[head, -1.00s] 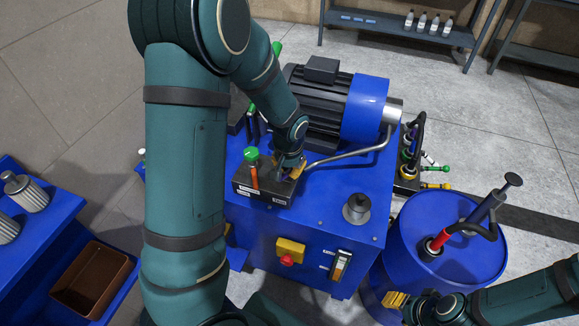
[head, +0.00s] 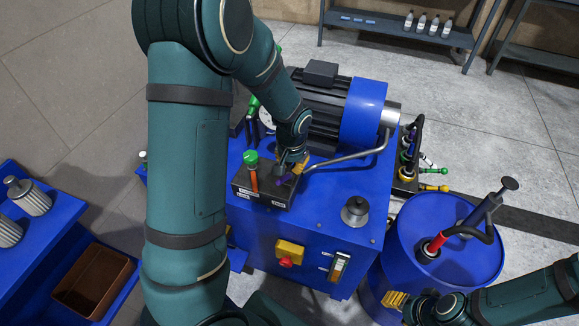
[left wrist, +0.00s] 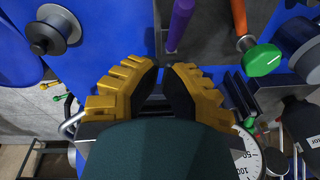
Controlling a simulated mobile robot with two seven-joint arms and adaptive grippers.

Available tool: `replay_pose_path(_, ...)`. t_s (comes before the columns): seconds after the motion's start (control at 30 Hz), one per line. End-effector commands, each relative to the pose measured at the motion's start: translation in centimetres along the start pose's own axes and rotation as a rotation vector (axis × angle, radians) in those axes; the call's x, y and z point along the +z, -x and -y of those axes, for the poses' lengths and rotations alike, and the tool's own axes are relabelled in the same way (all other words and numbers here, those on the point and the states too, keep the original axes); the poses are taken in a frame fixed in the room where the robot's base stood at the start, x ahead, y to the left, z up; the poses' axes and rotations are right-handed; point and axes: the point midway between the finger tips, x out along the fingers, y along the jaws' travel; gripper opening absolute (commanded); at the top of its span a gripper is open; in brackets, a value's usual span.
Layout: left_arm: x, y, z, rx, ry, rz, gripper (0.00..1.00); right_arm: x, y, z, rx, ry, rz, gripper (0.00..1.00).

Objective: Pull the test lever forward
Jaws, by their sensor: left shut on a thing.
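A black lever box (head: 262,189) with small labels, too small to read, sits on top of the blue press unit. An orange lever with a green knob (head: 252,158) stands upright at its left. A purple lever (head: 287,180) stands at its right, partly hidden by my left gripper (head: 293,166). In the left wrist view the purple lever (left wrist: 180,25) reaches toward the gap between my yellow fingertips (left wrist: 164,70). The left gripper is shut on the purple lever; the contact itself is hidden. My right gripper (head: 395,300) is low beside the blue drum, its jaw state unclear.
A black and blue motor (head: 362,108) and a bent grey pipe (head: 350,153) lie just behind the gripper. A filler cap (head: 355,210) and a yellow switch with a red button (head: 289,253) are nearer. A blue drum (head: 462,265) with a pump stands right.

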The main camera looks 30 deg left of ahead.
Motion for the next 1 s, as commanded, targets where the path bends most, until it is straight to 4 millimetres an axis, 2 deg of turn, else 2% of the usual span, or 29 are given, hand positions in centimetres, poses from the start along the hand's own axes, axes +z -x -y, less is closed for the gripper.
replay_pose_path(0.03,-0.7,1.4,0.1,-0.001,0.001,-0.001,0.00,-0.3,1.1,0.4,0.000,-0.001,-0.006,0.47)
replay_pose_path(0.3,2.1,6.4,-0.6,0.002,0.000,-0.004,0.00,-0.7,1.7,0.6,0.001,-0.005,-0.016,0.47)
replay_pose_path(0.5,3.5,8.8,-0.8,0.001,0.000,-0.001,0.00,-1.0,2.2,0.8,0.002,-0.006,-0.022,0.47)
replay_pose_path(0.7,4.0,9.6,-0.9,0.000,0.001,0.000,0.00,-1.1,2.3,0.8,0.002,-0.007,-0.023,0.47)
replay_pose_path(1.0,4.0,9.6,-0.9,0.000,0.001,0.000,0.00,-1.1,2.3,0.8,0.002,-0.007,-0.024,0.47)
